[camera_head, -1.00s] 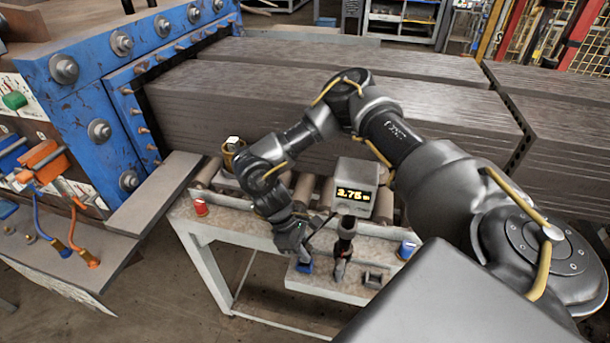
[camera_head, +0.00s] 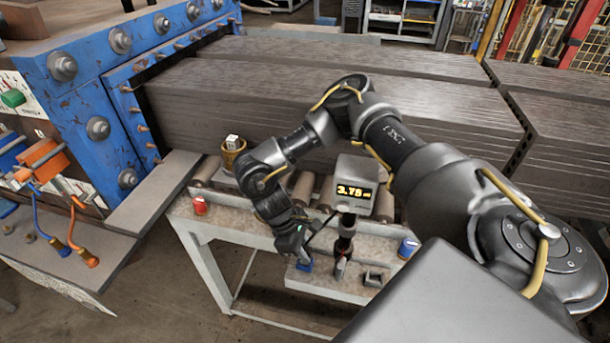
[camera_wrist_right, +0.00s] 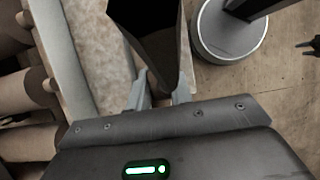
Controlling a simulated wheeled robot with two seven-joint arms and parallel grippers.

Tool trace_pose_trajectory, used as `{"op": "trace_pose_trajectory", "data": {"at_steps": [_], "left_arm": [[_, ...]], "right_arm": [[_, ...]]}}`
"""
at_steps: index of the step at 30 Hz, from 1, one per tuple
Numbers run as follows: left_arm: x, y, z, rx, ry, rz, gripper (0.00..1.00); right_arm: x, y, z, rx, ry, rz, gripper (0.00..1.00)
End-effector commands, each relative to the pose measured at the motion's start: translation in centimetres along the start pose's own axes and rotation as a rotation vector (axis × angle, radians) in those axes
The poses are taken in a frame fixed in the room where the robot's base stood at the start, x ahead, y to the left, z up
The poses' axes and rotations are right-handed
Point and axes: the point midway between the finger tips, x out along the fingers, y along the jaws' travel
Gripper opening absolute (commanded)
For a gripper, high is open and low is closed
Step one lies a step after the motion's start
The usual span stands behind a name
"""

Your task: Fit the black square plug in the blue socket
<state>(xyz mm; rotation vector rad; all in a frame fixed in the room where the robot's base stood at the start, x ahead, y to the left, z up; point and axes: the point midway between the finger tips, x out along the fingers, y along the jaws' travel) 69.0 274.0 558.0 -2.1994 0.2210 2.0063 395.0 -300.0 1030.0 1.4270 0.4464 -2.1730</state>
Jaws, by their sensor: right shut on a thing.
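The blue socket (camera_head: 304,265) sits on the low grey shelf at the front of the work table, partly hidden by my right gripper. My right gripper (camera_head: 302,254) is directly above it, pointing down. In the right wrist view, its fingers (camera_wrist_right: 158,92) are shut on the black square plug (camera_wrist_right: 152,38), which extends beyond the fingertips. The blue socket cannot be made out in the wrist view, and the gap between plug and socket is hidden. My left gripper is not in view.
A display box (camera_head: 356,185) on a dark stand is just right of my gripper. A grey block (camera_head: 373,279) and a blue cup (camera_head: 408,248) are farther right.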

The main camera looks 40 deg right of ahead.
Motion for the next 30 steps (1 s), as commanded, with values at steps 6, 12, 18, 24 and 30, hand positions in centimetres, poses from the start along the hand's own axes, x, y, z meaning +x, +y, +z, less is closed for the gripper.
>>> {"op": "trace_pose_trajectory", "data": {"at_steps": [6, 12, 18, 24, 30], "left_arm": [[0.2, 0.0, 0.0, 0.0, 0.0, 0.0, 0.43], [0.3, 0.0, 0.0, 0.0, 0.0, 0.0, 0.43], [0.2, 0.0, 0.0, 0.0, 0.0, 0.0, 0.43], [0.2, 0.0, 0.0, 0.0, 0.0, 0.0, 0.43], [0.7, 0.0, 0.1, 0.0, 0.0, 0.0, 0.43]], "right_arm": [[0.4, 0.0, -0.2, 0.0, 0.0, 0.0, 0.0], [0.7, 0.0, -0.3, 0.001, 0.0, 0.0, 0.0], [0.7, 0.0, -0.3, 0.0, 0.0, 0.001, 0.47], [0.7, 0.0, -0.3, 0.0, 0.0, 0.0, 0.47], [-0.3, 0.0, -0.4, 0.0, 0.003, 0.001, 0.47]]}}
